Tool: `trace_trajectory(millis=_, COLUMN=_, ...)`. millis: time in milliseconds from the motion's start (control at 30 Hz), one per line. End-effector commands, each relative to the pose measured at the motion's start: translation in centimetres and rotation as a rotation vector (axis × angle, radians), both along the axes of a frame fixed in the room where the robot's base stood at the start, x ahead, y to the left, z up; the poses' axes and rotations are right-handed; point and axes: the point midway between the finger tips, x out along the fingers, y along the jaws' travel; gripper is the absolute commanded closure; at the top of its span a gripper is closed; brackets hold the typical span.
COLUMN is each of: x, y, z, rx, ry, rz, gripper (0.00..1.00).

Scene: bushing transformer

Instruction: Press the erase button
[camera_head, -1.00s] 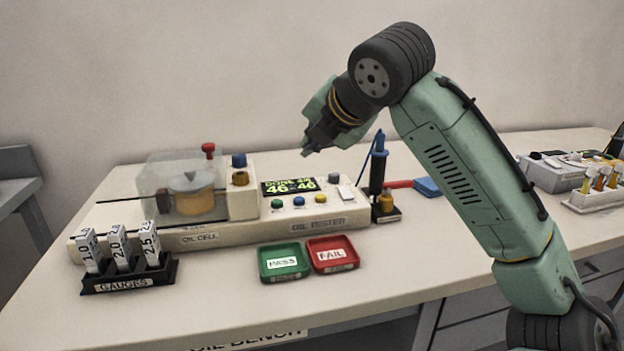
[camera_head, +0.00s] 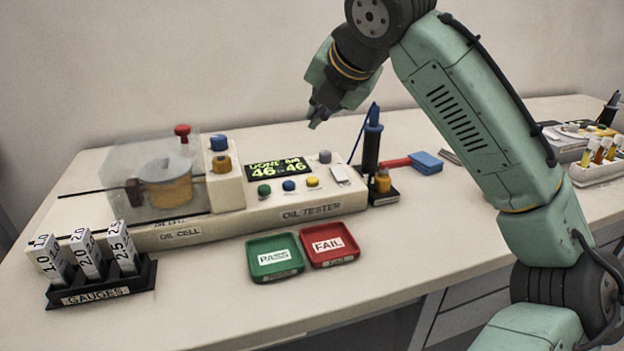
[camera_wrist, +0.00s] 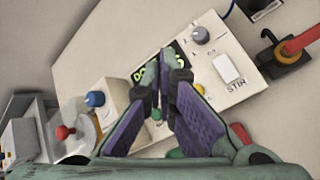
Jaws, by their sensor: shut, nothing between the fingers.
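The oil tester (camera_head: 310,208) is a cream console with a lit display (camera_head: 279,169) reading "DONE" and "46". Below the display are a green button (camera_head: 264,190), a blue button (camera_head: 288,185) and a yellow button (camera_head: 312,181). I cannot read an erase label on any of them. A white rocker-like piece (camera_head: 341,174) sits at the right, also in the wrist view (camera_wrist: 228,68). My gripper (camera_head: 316,123) is shut and empty, in the air above the display's right end. In the wrist view its fingers (camera_wrist: 165,70) partly hide the display and buttons.
A clear-covered oil cell (camera_head: 165,190) and a blue-capped post (camera_head: 221,155) stand left of the display. A grey knob (camera_head: 325,157) and a dark probe stand (camera_head: 371,150) are at the right. Green (camera_head: 275,257) and red (camera_head: 329,244) trays lie in front. Gauges (camera_head: 100,275) stand front left.

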Motion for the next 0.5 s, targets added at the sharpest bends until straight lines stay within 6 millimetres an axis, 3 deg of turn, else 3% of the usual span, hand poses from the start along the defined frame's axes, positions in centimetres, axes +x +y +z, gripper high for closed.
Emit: trace_trajectory(millis=500, x=0.0, y=0.0, z=-6.8, rx=0.000, ry=0.000, rz=0.000, gripper=1.00)
